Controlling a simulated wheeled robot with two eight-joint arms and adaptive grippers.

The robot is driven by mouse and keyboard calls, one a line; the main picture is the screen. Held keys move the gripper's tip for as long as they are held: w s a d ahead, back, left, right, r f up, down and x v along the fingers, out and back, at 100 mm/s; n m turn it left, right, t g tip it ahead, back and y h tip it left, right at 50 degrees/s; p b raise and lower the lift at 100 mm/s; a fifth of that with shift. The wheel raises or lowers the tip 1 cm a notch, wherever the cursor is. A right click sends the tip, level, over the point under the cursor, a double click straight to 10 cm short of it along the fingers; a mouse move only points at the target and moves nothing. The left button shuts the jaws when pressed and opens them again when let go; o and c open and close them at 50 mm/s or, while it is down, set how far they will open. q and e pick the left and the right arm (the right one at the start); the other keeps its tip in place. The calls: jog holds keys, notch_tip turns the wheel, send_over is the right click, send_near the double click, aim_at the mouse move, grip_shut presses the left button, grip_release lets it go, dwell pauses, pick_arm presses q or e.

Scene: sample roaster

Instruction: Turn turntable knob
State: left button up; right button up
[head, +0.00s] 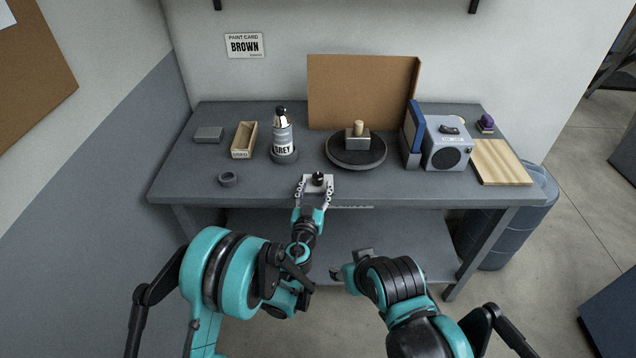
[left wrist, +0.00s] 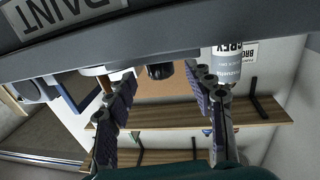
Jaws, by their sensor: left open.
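The black knob (head: 318,179) sits on a small pale plate at the table's front edge, in front of the turntable (head: 343,160). The turntable is a dark round disc bearing a grey block with a wooden peg. My left gripper (head: 314,194) is open, its two fingers just in front of the knob and towards either side of it. In the left wrist view, which is upside down, the knob (left wrist: 160,71) shows between the fingers (left wrist: 162,88), with no visible contact. My right gripper (head: 348,269) is low in front of the table, partly hidden by its arm; its jaws are unclear.
A grey spray can (head: 283,138) stands left of the turntable, with a wooden tray (head: 244,140) beyond it. A cardboard screen (head: 361,90) stands behind. A grey boxy device (head: 446,145) and a wooden board (head: 502,164) are at right. A dark ring (head: 227,180) lies front left.

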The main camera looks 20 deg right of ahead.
aim_at(313, 180)
pick_arm(q)
jog(key=shift+b+x, duration=0.45)
jog(key=shift+x, duration=1.8)
jog(key=c, duration=1.2)
jog(key=shift+a+h, duration=0.1)
jog(key=shift+h, duration=0.2)
jog(key=m+g+h, duration=0.3)
jog(key=m+h, duration=0.1)
jog(key=shift+w+g+h, duration=0.1)
jog(key=shift+g+h, duration=0.3)
jog(key=shift+m+g+h, duration=1.4)
jog(key=shift+m+g, duration=0.2)
jog(key=shift+g, duration=0.6)
